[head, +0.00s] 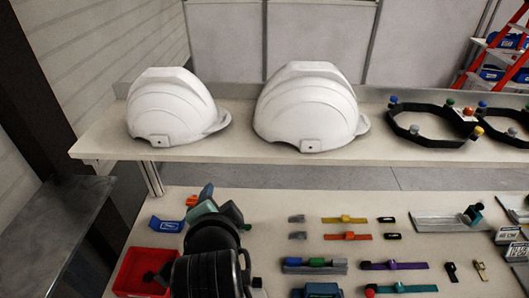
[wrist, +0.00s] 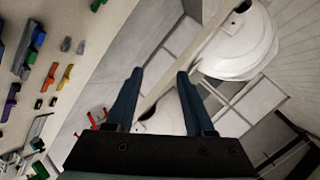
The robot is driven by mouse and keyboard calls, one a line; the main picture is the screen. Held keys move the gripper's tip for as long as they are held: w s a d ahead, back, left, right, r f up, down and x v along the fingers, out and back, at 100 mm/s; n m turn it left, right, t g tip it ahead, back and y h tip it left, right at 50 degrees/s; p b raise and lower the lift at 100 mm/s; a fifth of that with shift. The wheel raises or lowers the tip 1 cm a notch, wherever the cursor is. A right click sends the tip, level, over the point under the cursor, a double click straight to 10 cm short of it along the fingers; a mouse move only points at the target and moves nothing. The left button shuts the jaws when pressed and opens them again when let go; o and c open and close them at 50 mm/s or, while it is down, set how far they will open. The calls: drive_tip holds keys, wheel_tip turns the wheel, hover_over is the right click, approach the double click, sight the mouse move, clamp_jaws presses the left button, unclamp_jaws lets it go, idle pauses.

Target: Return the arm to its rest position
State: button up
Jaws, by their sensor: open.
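My gripper (wrist: 160,76) shows in the wrist view as two dark blue fingers spread apart, with nothing held between them. Beyond them lie floor and a shelf edge. In the head view my arm rises from the bottom left over the lower bench, and its dark links largely hide my gripper (head: 206,193), of which a blue finger shows.
Two white helmet shells (head: 172,108) (head: 308,108) stand on the upper shelf (head: 232,147), left of black ring frames (head: 432,124). The lower bench holds a red bin (head: 134,270), a blue tray (head: 167,225), several coloured straps (head: 346,236) and small parts.

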wheel_tip(320, 180, up, 14)
drive_tip(key=w+d+n+t, duration=0.2)
drive_tip(key=d+n+t, duration=0.1)
drive_tip(key=t, duration=0.2)
drive_tip(key=s+d+r+n+t, duration=0.2)
drive_tip(key=s+r+t, duration=0.1)
drive_tip(key=r, duration=0.6)
drive_tip(key=s+d+r+n+t+h+b, duration=0.1)
drive_tip(key=s+r+n+t, duration=0.2)
drive_tip(key=r, duration=0.6)
drive_tip(key=s+d+r+n+t, duration=0.2)
drive_tip(key=s+r+t, duration=0.2)
drive_tip(key=r, duration=0.5)
drive_tip(key=s, duration=0.2)
drive_tip(key=shift+s+d+t+h, duration=0.3)
drive_tip(key=shift+s+t+h, duration=0.05)
drive_tip(key=shift+t+h, duration=0.05)
